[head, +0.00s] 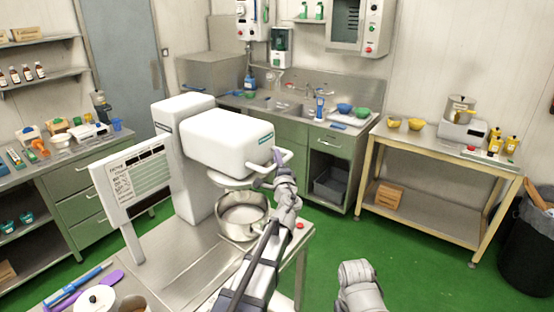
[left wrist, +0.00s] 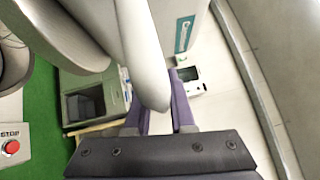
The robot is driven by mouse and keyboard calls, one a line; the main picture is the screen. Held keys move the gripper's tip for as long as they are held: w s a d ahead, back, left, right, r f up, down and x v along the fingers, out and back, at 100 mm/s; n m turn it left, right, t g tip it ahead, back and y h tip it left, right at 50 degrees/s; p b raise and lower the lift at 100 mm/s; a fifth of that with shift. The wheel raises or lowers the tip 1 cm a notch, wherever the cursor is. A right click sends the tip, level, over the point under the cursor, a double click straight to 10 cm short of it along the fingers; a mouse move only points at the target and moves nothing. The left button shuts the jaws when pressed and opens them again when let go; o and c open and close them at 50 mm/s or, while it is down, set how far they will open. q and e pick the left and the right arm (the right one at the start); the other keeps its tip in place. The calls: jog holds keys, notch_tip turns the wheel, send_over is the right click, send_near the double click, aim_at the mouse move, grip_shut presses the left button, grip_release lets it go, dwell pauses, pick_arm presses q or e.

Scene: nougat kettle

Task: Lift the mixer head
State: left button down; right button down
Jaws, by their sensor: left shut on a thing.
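The white mixer head (head: 222,142) sits on its white column above a steel bowl (head: 246,214) on the steel table. A pale bar handle (head: 288,157) sticks out from its front right end. My left gripper (head: 277,158) is at this handle. In the left wrist view the handle (left wrist: 143,50) runs down between the purple fingers of my left gripper (left wrist: 160,112), which is shut on it. The head looks roughly level, with a gap above the bowl. My right gripper is not visible; a grey part of my own body shows at the bottom.
A sign board (head: 130,182) stands left of the mixer. A red stop button (head: 300,225) is at the table's right corner. Green floor is clear right of the table.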

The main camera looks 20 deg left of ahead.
pick_arm(q)
jog(key=c, duration=0.8)
grip_release()
jog(key=shift+f, duration=0.1)
jog(key=shift+o, duration=0.2)
jog(key=shift+s, duration=0.1)
jog(key=b+v, duration=0.1)
jog(key=v, duration=0.6)
jog(key=shift+s, duration=0.3)
jog(key=shift+d, duration=0.15)
